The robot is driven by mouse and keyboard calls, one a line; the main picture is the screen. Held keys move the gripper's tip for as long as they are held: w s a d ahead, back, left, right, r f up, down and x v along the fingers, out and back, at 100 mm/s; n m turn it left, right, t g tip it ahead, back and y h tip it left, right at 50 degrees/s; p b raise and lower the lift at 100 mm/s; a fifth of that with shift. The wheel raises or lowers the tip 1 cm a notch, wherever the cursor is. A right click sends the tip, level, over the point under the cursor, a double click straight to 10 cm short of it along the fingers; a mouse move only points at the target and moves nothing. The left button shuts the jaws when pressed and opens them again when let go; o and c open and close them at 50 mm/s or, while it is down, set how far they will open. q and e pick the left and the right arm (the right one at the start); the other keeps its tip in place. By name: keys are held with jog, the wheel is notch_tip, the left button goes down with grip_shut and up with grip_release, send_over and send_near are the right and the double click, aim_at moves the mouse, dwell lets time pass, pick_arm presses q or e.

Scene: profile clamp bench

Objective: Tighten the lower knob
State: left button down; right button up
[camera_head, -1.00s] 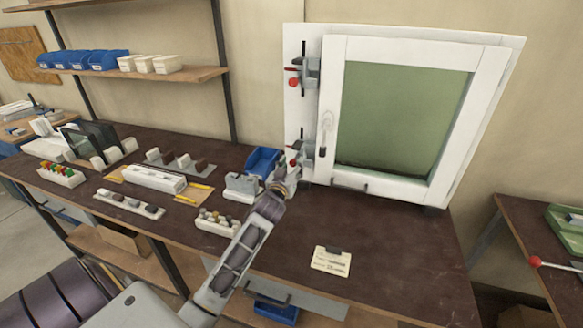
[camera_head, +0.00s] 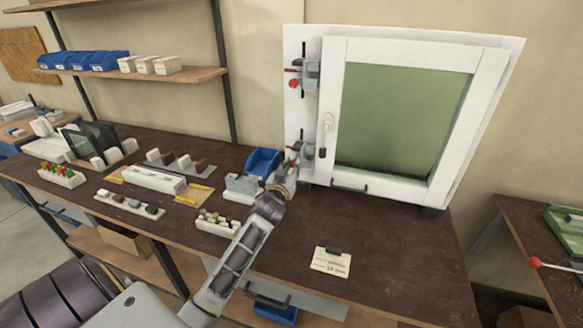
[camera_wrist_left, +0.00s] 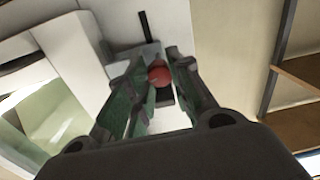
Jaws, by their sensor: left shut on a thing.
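The white window frame (camera_head: 337,110) stands upright at the back of the bench, with a grey upper clamp (camera_head: 308,75) and a grey lower clamp (camera_head: 306,148) on its left side. The upper clamp has a red knob (camera_head: 293,83). My left gripper (camera_head: 291,172) is at the lower clamp and covers part of it in the head view. In the left wrist view the red lower knob (camera_wrist_left: 159,76) sits between the fingertips, and the gripper is shut on it. My right gripper is not in view.
A blue bin (camera_head: 263,162) and a grey-white block (camera_head: 241,187) stand just left of the gripper. A white tray of small parts (camera_head: 218,222) lies near the front edge. A card (camera_head: 331,263) lies at front right, with clear bench around it.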

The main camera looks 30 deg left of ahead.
pick_arm(q)
jog(key=shift+m, duration=0.5)
jog(key=m+p, duration=0.2)
jog(key=m, duration=0.4)
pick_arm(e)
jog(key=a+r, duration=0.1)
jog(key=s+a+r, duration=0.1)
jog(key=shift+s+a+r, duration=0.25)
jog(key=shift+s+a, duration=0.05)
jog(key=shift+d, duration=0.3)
pick_arm(q)
jog(key=c, duration=1.2)
grip_release()
jog(key=shift+c, duration=0.2)
jog(key=v, duration=1.2)
jog(key=shift+f, duration=0.15)
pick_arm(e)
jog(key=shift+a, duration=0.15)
